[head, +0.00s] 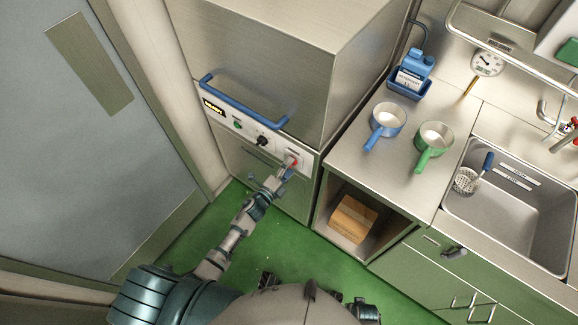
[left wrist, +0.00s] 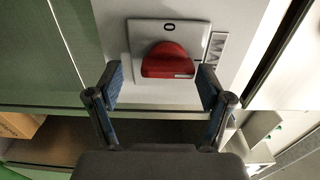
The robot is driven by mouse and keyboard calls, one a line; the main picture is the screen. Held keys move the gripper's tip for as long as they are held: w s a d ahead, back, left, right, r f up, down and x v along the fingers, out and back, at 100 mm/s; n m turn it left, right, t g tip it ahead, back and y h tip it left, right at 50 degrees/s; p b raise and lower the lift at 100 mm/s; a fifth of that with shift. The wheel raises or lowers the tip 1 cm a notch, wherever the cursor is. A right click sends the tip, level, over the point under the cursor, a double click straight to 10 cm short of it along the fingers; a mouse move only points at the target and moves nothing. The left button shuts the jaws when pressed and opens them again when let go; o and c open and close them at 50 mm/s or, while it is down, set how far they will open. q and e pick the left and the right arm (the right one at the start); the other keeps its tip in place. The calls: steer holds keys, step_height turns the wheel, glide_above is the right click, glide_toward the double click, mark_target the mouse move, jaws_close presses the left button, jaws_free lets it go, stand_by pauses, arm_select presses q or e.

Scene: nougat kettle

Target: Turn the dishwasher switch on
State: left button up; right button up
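The dishwasher (head: 285,60) is a steel box with a blue bar handle (head: 243,107) and a control strip below it. The red switch knob (left wrist: 168,61) sits on a light square plate (left wrist: 198,38) marked "0" at the top in the left wrist view. The red knob also shows at the right end of the strip in the head view (head: 291,161). My left gripper (left wrist: 160,84) is open, with its two fingers apart on either side of the knob's lower part. I cannot tell whether they touch it. My right gripper is not in view.
A black knob (head: 263,141) and a green button (head: 238,123) sit left on the strip. Green floor is open below.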

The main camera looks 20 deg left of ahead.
arm_select(q)
steer(key=shift+r, duration=0.15)
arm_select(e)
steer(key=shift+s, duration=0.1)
arm_select(q)
steer(key=v, duration=1.2)
steer(key=shift+a+f, duration=0.1)
steer(key=shift+f, duration=0.15)
steer(key=s+a+f+n+g+y, duration=0.1)
steer(key=s+f+n+g+y, duration=0.15)
steer(key=s+f+n, duration=0.35)
steer(key=s+a+f+n+g+y, duration=0.1)
steer(key=a+f+n+g+y, duration=0.15)
steer(key=f, duration=0.55)
steer(key=s+a+f+n+g+y, duration=0.1)
steer(key=s+f+n+g, duration=0.3)
steer(key=f, duration=0.3)
steer(key=s+d+f+n+g, duration=0.3)
steer(key=s+f+n+g, duration=0.3)
steer(key=s+f, duration=0.4)
steer(key=s+n, duration=0.1)
steer(key=s, duration=0.4)
steer(key=shift+s, duration=0.35)
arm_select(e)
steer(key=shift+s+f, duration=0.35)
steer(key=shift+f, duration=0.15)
